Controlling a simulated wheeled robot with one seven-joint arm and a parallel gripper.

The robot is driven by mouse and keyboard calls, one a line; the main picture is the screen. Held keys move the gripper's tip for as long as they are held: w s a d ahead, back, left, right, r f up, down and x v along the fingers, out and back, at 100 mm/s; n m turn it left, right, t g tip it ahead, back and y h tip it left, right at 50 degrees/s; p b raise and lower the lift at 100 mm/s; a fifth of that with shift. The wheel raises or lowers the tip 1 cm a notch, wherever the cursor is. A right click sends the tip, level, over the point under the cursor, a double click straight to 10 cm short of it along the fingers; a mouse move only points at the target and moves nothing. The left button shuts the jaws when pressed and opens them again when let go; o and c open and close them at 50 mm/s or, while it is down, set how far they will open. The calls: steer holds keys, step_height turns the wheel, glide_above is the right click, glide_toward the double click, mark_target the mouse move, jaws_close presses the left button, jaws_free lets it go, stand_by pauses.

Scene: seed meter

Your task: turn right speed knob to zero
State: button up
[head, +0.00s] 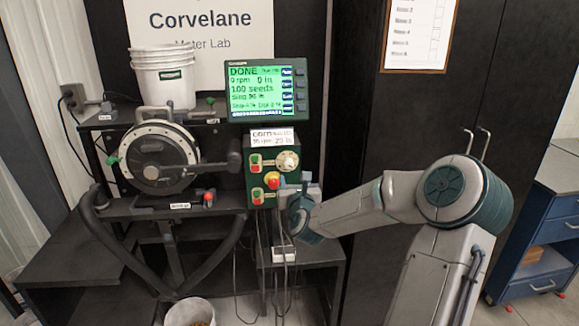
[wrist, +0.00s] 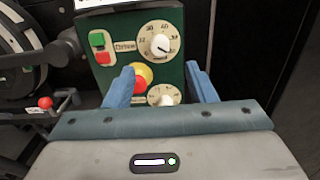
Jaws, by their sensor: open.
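A green control box (head: 259,187) stands below the screen. It carries two round cream dials with white knobs, one above the other. The upper knob (wrist: 160,44) is in full view in the wrist view and also shows in the head view (head: 288,162). The lower knob (wrist: 164,99) is cut off at its bottom by my gripper's body, and in the head view my gripper covers it. I cannot tell which one is the right speed knob. My gripper (wrist: 160,68) is open in front of the box, its blue fingers spread either side of the lower dial, with nothing held.
A red mushroom button (wrist: 140,78) on a yellow base sits left of the lower dial. Green and red push buttons (wrist: 101,48) are farther left. The screen (head: 267,90) reads DONE and 0 rpm. A round seed meter (head: 157,157) stands left; a dark cabinet (head: 350,110) stands right.

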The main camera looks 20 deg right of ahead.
mark_target(289, 165)
steer(key=p+x, duration=0.1)
steer(key=x, duration=0.8)
steer(key=shift+w+f+p, duration=0.1)
steer(key=shift+w+p, duration=0.2)
steer(key=shift+w, duration=0.1)
steer(key=c, duration=1)
